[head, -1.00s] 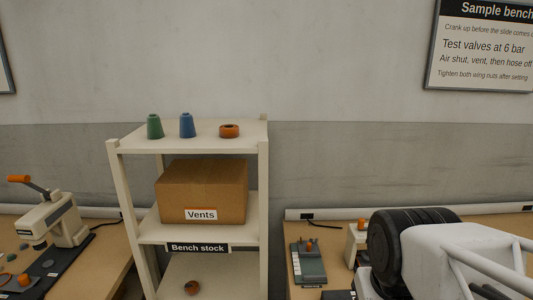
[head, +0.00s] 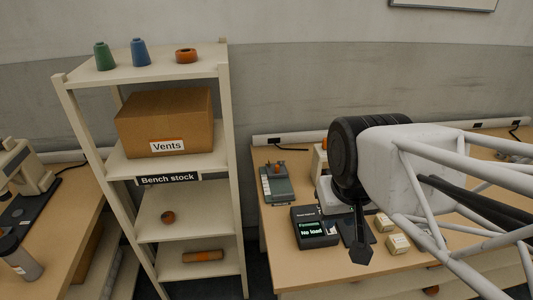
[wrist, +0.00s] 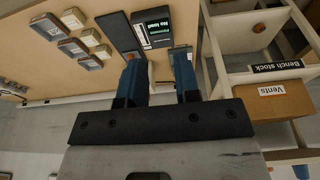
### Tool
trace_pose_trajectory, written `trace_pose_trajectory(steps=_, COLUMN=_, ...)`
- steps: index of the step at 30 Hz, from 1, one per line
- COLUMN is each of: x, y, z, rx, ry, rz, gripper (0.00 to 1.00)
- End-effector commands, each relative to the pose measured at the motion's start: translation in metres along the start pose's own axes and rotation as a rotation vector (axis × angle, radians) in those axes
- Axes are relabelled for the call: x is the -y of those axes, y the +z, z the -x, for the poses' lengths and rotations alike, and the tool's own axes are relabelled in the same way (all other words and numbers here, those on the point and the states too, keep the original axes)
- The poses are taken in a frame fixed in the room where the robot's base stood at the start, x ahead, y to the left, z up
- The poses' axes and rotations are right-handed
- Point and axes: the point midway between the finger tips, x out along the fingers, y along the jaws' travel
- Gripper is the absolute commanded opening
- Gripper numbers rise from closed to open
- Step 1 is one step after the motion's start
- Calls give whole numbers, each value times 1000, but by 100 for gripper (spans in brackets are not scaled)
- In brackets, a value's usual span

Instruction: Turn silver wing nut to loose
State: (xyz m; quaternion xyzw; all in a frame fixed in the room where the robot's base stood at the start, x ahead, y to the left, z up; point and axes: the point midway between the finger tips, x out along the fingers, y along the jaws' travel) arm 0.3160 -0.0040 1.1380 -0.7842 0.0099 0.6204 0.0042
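I cannot make out a silver wing nut in either view; it is too small to tell or hidden. A grey-green device (head: 277,184) with an orange part on top lies on the right bench. A cream device behind it is partly hidden by my arm. My gripper (wrist: 157,60) shows in the wrist view with two blue fingers spread apart and nothing between them. It points towards the bench beside the "No load" display box (wrist: 152,28), which also shows in the head view (head: 314,228). In the head view my arm hides part of the bench.
A shelf rack (head: 235,150) stands left of the bench (head: 290,268), holding a "Vents" box (head: 165,115) and spools. Small cream boxes (head: 398,243) lie right of the display. A press (head: 25,170) and a cylinder (head: 18,258) stand on the left bench.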

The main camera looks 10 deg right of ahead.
Motion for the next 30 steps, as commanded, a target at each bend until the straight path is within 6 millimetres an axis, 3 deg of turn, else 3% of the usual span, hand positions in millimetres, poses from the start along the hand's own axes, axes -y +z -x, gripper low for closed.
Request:
trace_pose_trajectory(steps=11, x=1, y=-17, z=0, rx=12, ry=-11, rz=-46, gripper=30)
trace_pose_trajectory(steps=17, x=3, y=-50, z=-2, rx=36, ry=-32, rz=-136, gripper=30)
trace_pose_trajectory(steps=30, x=6, y=-141, z=-21, rx=106, ry=-81, rz=-394, gripper=30)
